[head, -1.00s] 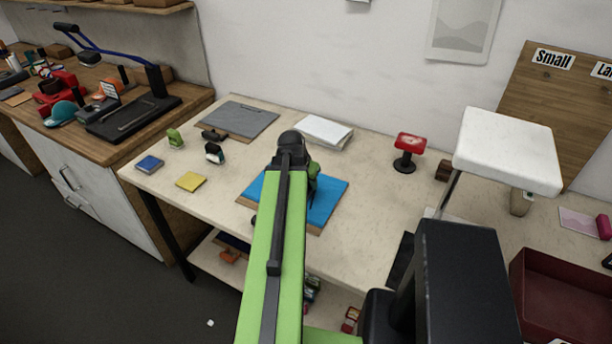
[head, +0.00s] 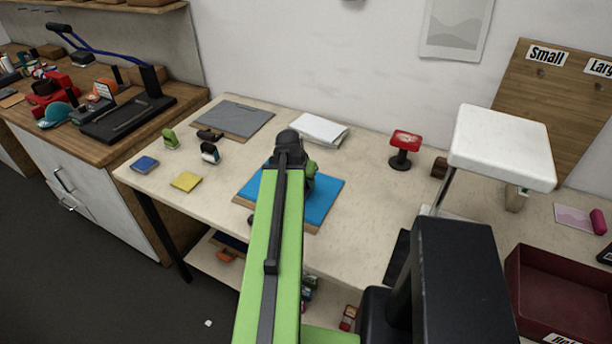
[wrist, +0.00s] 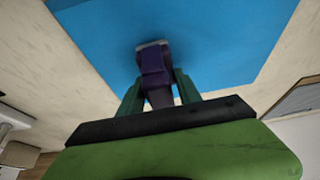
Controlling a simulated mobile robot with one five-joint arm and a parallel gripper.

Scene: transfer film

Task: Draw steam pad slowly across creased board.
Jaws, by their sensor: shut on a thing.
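A flat blue board (head: 326,196) with a thin wooden edge lies on the pale table. It fills the upper middle of the wrist view (wrist: 225,40), and I cannot make out a crease. My gripper (wrist: 159,88) is shut on a purple tool with a pale grey end, which I take as the steam pad (wrist: 153,62). The pad is over the blue board; I cannot tell if it touches. In the head view my arm hides the gripper tips, the pad and part of the board.
A red-topped stand (head: 404,145) is to the right. Bare table (head: 375,205) lies right of the board.

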